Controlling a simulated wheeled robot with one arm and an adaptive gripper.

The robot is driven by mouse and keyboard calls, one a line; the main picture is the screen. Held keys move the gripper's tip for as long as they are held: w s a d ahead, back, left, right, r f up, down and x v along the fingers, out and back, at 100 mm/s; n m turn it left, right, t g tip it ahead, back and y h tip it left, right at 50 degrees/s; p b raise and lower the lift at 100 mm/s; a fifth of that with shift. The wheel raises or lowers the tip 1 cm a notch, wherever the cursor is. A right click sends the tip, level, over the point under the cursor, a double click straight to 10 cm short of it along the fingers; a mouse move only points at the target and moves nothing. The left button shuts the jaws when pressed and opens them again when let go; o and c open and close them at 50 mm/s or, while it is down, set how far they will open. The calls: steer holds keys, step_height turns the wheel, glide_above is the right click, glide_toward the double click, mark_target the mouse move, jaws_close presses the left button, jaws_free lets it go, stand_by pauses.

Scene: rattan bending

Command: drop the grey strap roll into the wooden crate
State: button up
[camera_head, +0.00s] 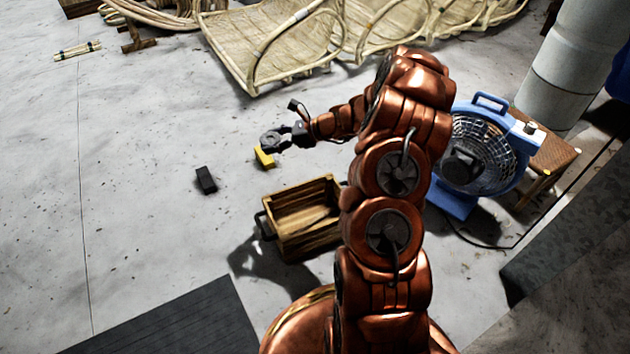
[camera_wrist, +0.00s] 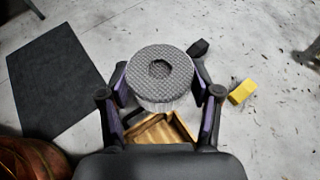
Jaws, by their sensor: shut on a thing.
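My gripper (camera_head: 289,137) is shut on the grey strap roll (camera_head: 271,140), held above the floor, up and left of the crate in the head view. In the wrist view the roll (camera_wrist: 177,68) shows large, with a dark hole in its middle, between the two fingers of my gripper (camera_wrist: 161,92). The wooden crate (camera_head: 290,245) stands on the floor near my base, with a dark handle on its left side. Its inside looks empty in the head view, though my arm hides part of its right side. In the wrist view the crate (camera_wrist: 183,127) shows partly behind the roll.
A yellow block (camera_head: 264,157) and a black block (camera_head: 206,180) lie on the floor left of the crate. A blue fan (camera_head: 484,150) stands right of my arm. Rattan frames (camera_head: 275,45) lie at the back. A dark mat (camera_head: 180,325) is at the front left.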

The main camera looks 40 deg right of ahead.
steer(key=s+d+f+b, duration=0.1)
steer(key=s+d+f, duration=0.1)
steer(key=f, duration=0.6)
steer(key=s+d+f+b, duration=0.2)
steer(key=d+f, duration=0.2)
steer(key=f, duration=0.3)
steer(key=s+d+f+t+b, duration=0.1)
steer(key=d+f, duration=0.3)
steer(key=f, duration=0.4)
steer(key=shift+s+f+m+h+b, duration=0.3)
steer(key=shift+s+m, duration=0.1)
steer(key=shift+s, duration=0.2)
steer(key=shift+d, duration=0.1)
steer(key=o, duration=1.2)
steer(key=shift+s, duration=0.1)
steer(key=v, duration=1.1)
steer(key=shift+s+d+r, duration=0.1)
steer(key=shift+s+d, duration=0.15)
steer(key=shift+s, duration=0.1)
